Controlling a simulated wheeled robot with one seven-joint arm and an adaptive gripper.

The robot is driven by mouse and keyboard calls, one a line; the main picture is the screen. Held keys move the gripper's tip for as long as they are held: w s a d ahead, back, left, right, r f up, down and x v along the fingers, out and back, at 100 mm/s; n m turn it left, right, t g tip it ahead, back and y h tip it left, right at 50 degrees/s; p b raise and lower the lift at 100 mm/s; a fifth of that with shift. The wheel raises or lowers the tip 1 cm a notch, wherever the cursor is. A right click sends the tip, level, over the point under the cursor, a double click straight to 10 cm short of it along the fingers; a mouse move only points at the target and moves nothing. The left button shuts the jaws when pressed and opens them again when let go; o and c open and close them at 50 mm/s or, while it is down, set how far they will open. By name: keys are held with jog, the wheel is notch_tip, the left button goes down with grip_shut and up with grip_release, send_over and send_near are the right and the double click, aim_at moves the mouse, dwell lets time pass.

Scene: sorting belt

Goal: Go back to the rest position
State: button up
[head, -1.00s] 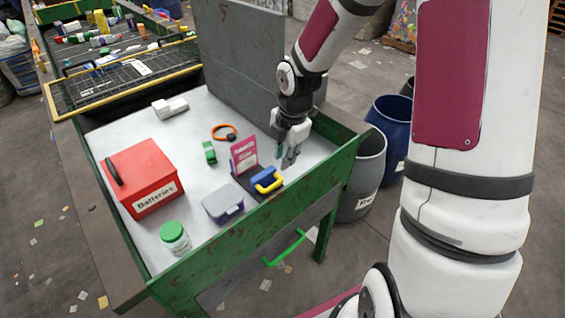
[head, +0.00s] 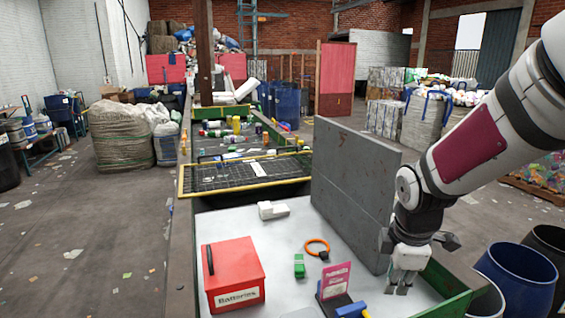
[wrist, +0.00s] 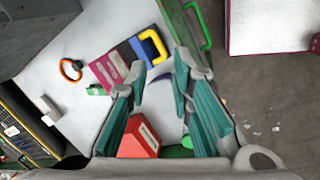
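My gripper (head: 403,284) hangs at the right side of the white-topped sorting table (head: 232,222), in front of the grey upright panel (head: 345,190). In the wrist view its two teal-padded fingers (wrist: 160,68) are apart, with nothing held between them. The pink card in its stand (head: 335,281) is to the left of the gripper in the head view. The blue case with a yellow handle (wrist: 150,46) shows past the fingertips in the wrist view.
On the table are a red batteries box (head: 232,272), a green item (head: 299,266), an orange ring (head: 317,247) and a white block (head: 272,210). Blue bin (head: 520,280) stands to the right. The belt with mixed waste lies beyond the mesh guard (head: 245,173).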

jog(key=s+a+r+m+t+y, duration=0.1)
jog(key=s+a+r+m+t, duration=0.2)
jog(key=s+r+m, duration=1.1)
jog(key=s+a+m, duration=0.1)
jog(key=s, duration=0.2)
jog(key=shift+s+r+m, duration=0.15)
jog(key=shift+s+m, duration=0.2)
jog(key=shift+m, duration=0.05)
